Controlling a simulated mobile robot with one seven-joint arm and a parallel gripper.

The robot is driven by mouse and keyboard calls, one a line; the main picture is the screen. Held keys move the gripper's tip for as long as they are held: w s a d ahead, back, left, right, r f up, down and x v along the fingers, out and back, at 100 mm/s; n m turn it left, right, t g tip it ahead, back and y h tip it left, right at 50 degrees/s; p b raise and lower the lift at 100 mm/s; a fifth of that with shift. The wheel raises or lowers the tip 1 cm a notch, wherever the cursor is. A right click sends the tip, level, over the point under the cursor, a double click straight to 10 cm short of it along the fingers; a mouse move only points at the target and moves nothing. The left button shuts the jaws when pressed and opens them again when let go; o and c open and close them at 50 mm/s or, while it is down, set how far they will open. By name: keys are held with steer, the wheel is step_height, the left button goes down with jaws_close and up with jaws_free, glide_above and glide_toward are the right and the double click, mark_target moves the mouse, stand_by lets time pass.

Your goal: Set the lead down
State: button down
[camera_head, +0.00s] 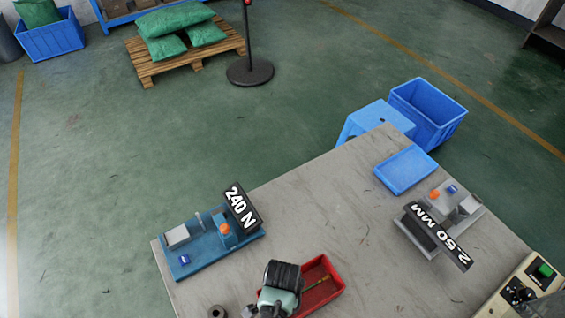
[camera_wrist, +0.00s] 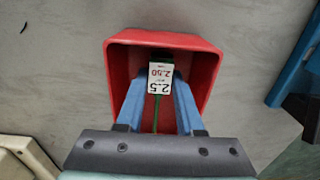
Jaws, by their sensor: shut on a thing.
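The lead (camera_wrist: 156,112) shows in the wrist view as a thin green cord with a white tag (camera_wrist: 161,78) printed 2.5 and 2.50. My gripper (camera_wrist: 161,88) is shut on the lead, with its two blue fingers on either side of the tag. Fingers and lead are over or inside a red tray (camera_wrist: 117,60); I cannot tell whether the lead touches its floor. In the head view the red tray (camera_head: 333,296) lies at the table's lower middle, partly hidden by my arm. The far end of the lead is hidden.
A blue device with a 240 N sign (camera_head: 240,208) stands left of the tray on the grey table (camera_head: 300,200). A grey device with a 2.50 MM sign (camera_head: 440,236) and a shallow blue tray (camera_head: 405,171) are to the right. The table's middle is clear.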

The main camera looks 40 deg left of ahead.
steer(key=shift+f, duration=0.65)
steer(key=shift+f, duration=0.2)
steer(key=c, duration=0.5)
jaws_free()
steer(key=shift+c, duration=0.2)
steer(key=shift+r, duration=0.15)
step_height(320, 180, up, 12)
steer(key=shift+p, duration=0.4)
